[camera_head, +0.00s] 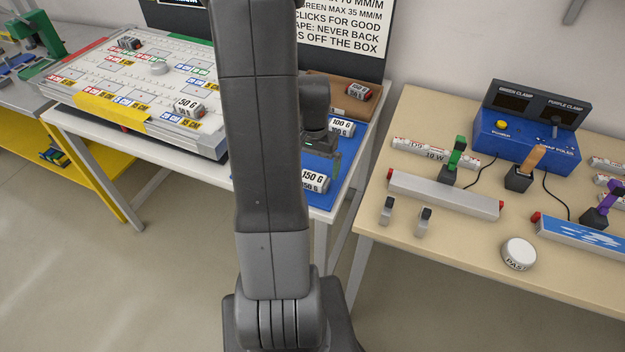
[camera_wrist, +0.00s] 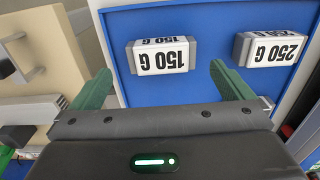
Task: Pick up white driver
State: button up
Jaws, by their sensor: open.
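No thing in view is clearly marked as a white driver, and I cannot tell which object it is. A white-faced block labelled 150 G (camera_head: 315,181) lies on a blue mat; it also shows in the wrist view (camera_wrist: 160,57), where its label is upside down. A second white-faced block (camera_head: 342,128) lies behind it, and the wrist view shows a block labelled 250 G (camera_wrist: 268,48) to the right. My gripper (camera_wrist: 161,72) is open and empty. Its green fingers stand apart on either side of the 150 G block's near side. In the head view my arm hides part of the mat.
A white board (camera_head: 205,62) with a 50 G block (camera_head: 189,107) stands at left. A brown tray (camera_head: 345,105) is at the back. The right table holds a blue control box (camera_head: 526,140), clamps, bars and a white round button (camera_head: 519,253). Floor shows between the tables.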

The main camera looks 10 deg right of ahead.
aim_at(313, 176)
jog(key=shift+w+f+p, duration=0.15)
jog(key=shift+f+p, duration=0.15)
jog(key=shift+f, duration=1.8)
jog(key=shift+c, duration=0.4)
jog(key=c, duration=0.9)
jog(key=shift+r, duration=0.2)
notch_tip(313, 176, up, 10)
jog(key=shift+a+f+b, duration=0.1)
jog(key=shift+f+b, duration=0.05)
jog(key=shift+b, duration=0.3)
